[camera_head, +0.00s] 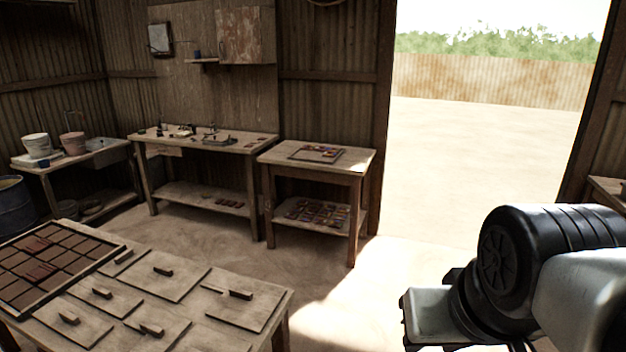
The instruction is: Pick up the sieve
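I cannot make out a sieve for certain. The curved lower edge of a round thing (327,2) shows on the back wall at the top of the view, left of the doorway. Most of it is cut off, so I cannot tell whether it is the sieve. My arm fills the lower right corner, with a black joint and pale links. No gripper fingers can be made out.
A front table (278,300) holds handled boards (168,280) and a tile tray (118,246). Behind stand a workbench (160,139) with tools, a smaller table (360,160), buckets (37,146) and a blue drum (14,205). Bare floor (330,285) leads to the open doorway.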

